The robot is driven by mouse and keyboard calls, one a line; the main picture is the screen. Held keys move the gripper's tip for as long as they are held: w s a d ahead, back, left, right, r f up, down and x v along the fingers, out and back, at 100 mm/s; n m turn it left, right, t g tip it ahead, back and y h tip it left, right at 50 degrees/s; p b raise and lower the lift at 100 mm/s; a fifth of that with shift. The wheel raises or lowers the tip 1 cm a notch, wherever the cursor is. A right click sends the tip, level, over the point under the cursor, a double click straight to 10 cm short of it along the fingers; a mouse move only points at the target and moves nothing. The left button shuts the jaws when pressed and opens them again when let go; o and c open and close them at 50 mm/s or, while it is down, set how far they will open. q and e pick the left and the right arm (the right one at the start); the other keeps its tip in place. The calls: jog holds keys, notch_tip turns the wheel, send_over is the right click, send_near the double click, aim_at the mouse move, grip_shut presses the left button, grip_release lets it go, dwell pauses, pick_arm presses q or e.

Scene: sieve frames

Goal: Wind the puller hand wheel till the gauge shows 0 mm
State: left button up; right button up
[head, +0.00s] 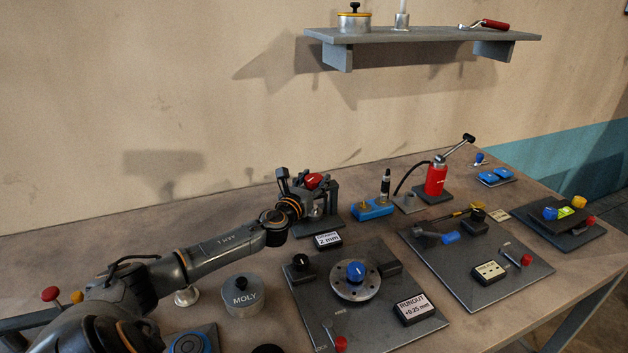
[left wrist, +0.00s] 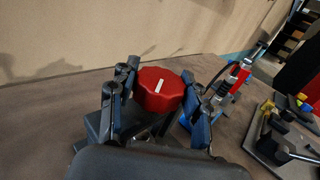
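The red puller hand wheel (head: 314,180) sits on a dark stand at the back of the bench. It also shows in the left wrist view (left wrist: 159,89), with a white mark on its face. My left gripper (head: 304,186) is at the wheel, with one finger on each side of it in the wrist view (left wrist: 160,80). The fingertips look close to the rim; whether they press on it I cannot tell. The gauge plate (head: 327,240) in front of the puller reads 2 mm. My right gripper is not in view.
A plate with a blue knob and a runout display (head: 414,308) lies in front. A MOLY tin (head: 241,296) stands left of it. A blue block (head: 373,210) and a red pump (head: 435,180) stand to the puller's right. A wall shelf (head: 420,35) hangs above.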

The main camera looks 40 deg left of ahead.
pick_arm(q)
jog(key=c, duration=0.4)
jog(key=shift+o, duration=0.2)
jog(key=n+g+y+p, duration=0.1)
jog(key=y+p, duration=0.1)
jog(key=n+y+p, duration=0.1)
jog(key=y+p, duration=0.1)
jog(key=shift+d+r+n+g, duration=0.1)
jog(key=shift+r+n+g, duration=0.25)
jog(key=shift+n+g, duration=0.05)
jog(key=shift+f+n+g+y+p, duration=0.2)
jog(key=shift+n+g+y+p, duration=0.3)
jog(key=shift+n+g+y, duration=0.45)
jog(key=shift+f+n+g+y, duration=0.1)
jog(key=shift+n+g+y, duration=0.4)
jog(key=shift+y, duration=0.45)
jog(key=shift+a, duration=0.2)
jog(key=o, duration=1.2)
jog(key=shift+c, duration=0.2)
